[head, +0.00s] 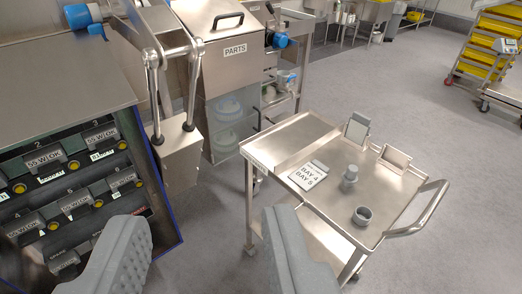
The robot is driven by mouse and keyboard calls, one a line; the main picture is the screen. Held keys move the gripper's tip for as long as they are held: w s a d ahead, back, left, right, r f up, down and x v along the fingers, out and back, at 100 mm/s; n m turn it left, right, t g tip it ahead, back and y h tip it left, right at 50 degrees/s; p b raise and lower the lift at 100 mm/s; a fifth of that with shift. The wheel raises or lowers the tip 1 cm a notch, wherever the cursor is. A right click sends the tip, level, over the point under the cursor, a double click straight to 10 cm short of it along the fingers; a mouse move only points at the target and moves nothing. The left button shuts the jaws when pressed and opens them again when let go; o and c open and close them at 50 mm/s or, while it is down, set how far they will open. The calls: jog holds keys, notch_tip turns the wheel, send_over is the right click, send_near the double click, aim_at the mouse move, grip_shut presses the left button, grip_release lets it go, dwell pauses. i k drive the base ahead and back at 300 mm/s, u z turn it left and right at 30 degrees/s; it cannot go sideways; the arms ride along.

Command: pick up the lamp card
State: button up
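No card in the head view is legibly marked as a lamp card. A white card (309,175) reading "BAY 4 BAY 5" lies flat on the steel trolley (292,135). A small framed plate (357,128) stands tilted at the trolley's far edge. A second tilted metal plate (395,158) stands to its right; I cannot tell what either bears. My gripper (205,227) is open and empty, its two grey padded fingers wide apart in the lower picture.
A grey knobbed part (349,178) and a grey ring-shaped cup (362,215) stand on the trolley. A rack of dark labelled units (75,185) is at left. A steel PARTS bin (225,60) stands behind. A yellow-tray cart (485,50) is far right. Floor right of the trolley is clear.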

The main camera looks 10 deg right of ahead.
aim_at(309, 174)
jog(key=z, duration=0.3)
jog(key=i, duration=1.5)
jog(key=z, duration=0.8)
jog(key=k, duration=0.85)
jog(key=z, duration=0.15)
jog(key=i, duration=0.9)
jog(key=u, duration=0.05)
